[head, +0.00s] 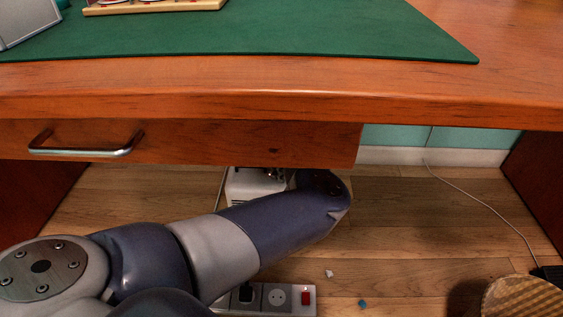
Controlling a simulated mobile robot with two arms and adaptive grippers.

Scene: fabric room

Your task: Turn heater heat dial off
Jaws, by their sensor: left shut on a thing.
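The heater (250,187) is a small white box standing on the floor under the desk drawer. Its upper part is cut off by the drawer, and my arm covers part of its front and right side. My left arm reaches in from the lower left, and its wrist bends at the heater's right side. My left gripper (285,177) is at the heater's upper right, mostly hidden by my wrist and the drawer. It is shut on what seems to be the heat dial; the dial itself is not clearly visible. My right gripper is not in view.
The wooden desk (300,95) with a green mat (300,30) and a drawer (230,145) hangs over the heater. A power strip (275,298) with a red switch lies on the floor in front. Clear floor lies to the right, with a thin cable (490,205) and a wicker item (522,298).

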